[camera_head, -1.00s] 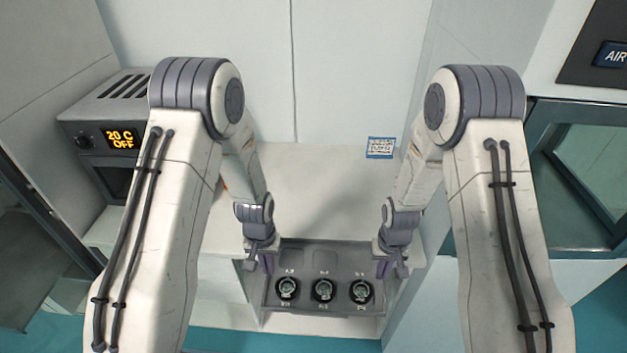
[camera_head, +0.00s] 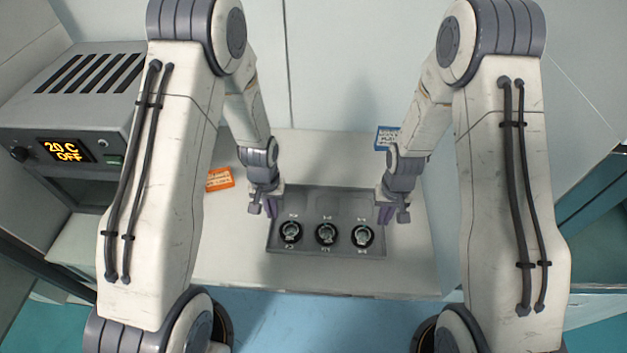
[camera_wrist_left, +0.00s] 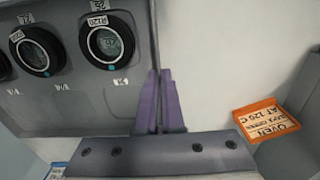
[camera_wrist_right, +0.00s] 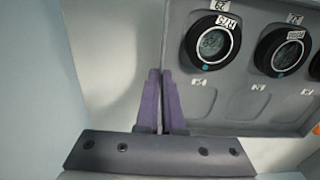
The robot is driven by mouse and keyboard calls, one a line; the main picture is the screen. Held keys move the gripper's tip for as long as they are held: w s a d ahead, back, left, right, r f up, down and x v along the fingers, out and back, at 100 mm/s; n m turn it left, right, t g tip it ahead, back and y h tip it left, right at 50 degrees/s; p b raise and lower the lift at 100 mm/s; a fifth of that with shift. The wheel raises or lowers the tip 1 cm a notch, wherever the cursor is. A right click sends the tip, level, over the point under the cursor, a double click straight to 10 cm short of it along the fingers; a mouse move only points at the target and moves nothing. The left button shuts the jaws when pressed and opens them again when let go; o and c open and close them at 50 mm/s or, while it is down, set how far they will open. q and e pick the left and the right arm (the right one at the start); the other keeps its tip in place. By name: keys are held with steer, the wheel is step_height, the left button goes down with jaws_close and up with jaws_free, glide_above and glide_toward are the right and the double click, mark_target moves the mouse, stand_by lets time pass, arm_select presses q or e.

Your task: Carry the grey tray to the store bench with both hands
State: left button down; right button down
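The grey tray (camera_head: 347,205) is in the middle of the head view, level, above or on the pale bench top (camera_head: 230,262); I cannot tell whether it touches. It holds three round black-rimmed pieces (camera_head: 326,233) in a row, with small white labels. My left gripper (camera_head: 269,207) is at the tray's left side, its purple fingers closed about the side wall, as the left wrist view (camera_wrist_left: 160,105) shows. My right gripper (camera_head: 386,211) is closed about the right side wall in the same way, seen in the right wrist view (camera_wrist_right: 161,105).
A grey oven (camera_head: 75,115) reading "20 C OFF" stands at the left. An orange label (camera_head: 219,179) lies on the bench left of the tray, and a blue label (camera_head: 386,138) lies behind it at right. Bare bench top shows behind and left of the tray.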

arm_select(q)
steer(key=shift+w+d, duration=0.1)
steer(key=shift+w, duration=0.05)
arm_select(e)
steer(key=shift+w+d, duration=0.1)
steer(key=shift+w, duration=0.05)
arm_select(q)
steer(key=shift+r, duration=0.1)
arm_select(e)
steer(key=shift+f, duration=0.1)
